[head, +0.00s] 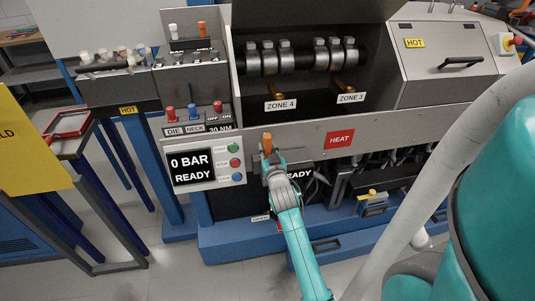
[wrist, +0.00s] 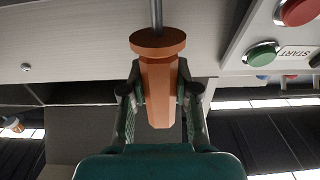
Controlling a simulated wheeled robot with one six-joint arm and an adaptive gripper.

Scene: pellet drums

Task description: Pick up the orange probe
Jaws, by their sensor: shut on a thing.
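The orange probe (wrist: 160,85) has a faceted handle with a round collar and a thin metal rod running up out of the wrist view. My gripper (wrist: 159,98) is shut on the handle, one finger on each side. In the head view the orange handle (head: 267,142) shows upright at the end of my gripper (head: 268,159), in front of the grey machine panel. The rod cannot be made out in the head view.
A control box (head: 203,164) reading "0 BAR READY" with green and red buttons stands left of my gripper. A rack (head: 190,45) with a white-topped and an orange-topped handle is higher up. A red HEAT sign (head: 340,139) is to the right.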

